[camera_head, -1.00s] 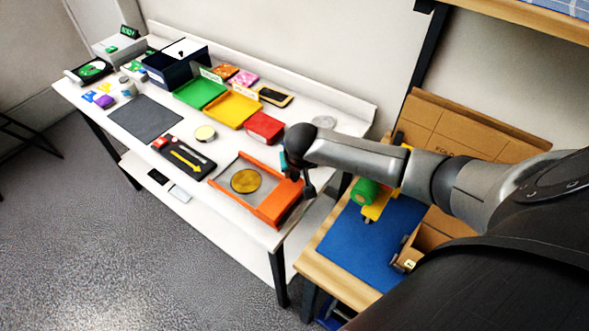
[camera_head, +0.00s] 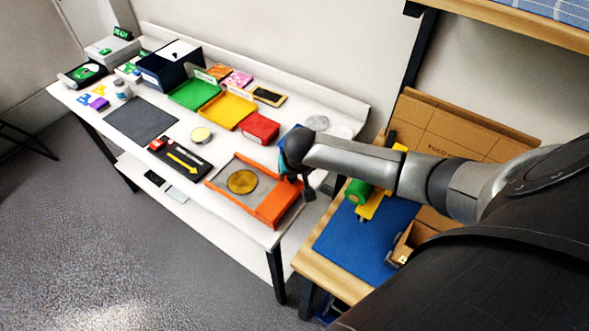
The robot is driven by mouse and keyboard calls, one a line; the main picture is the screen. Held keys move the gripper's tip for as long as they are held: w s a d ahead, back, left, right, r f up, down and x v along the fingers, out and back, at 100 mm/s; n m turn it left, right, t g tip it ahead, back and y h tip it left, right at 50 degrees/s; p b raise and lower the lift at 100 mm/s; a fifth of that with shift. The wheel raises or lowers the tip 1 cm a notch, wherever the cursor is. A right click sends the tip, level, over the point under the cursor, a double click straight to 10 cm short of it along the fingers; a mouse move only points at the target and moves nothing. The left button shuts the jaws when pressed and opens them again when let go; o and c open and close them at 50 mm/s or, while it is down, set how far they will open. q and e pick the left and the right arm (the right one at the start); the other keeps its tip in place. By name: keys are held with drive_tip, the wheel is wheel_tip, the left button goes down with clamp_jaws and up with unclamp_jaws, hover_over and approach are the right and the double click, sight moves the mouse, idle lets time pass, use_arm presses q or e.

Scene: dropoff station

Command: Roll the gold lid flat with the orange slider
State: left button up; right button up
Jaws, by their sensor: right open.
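The gold lid (camera_head: 242,182) is a round disc lying on the grey bed of an orange-framed tray near the front right of the white table. The orange slider (camera_head: 277,204) is a wide block across the right end of that tray, to the right of the lid and apart from it. My right gripper (camera_head: 301,189) is at the slider's upper right end, pointing down, open. The wrist partly hides the fingers, and I cannot tell whether they touch the slider. My left gripper is not in view.
A black tray with a yellow arrow (camera_head: 180,161) lies left of the orange tray. A red box (camera_head: 261,128), a yellow tray (camera_head: 228,110) and a green tray (camera_head: 194,93) stand behind. A wooden table with a blue mat (camera_head: 369,238) adjoins on the right.

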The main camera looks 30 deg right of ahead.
drive_tip(key=shift+r, duration=0.15)
drive_tip(key=p+v, duration=0.2)
drive_tip(key=v, duration=1.3)
drive_tip(key=shift+s, duration=0.15)
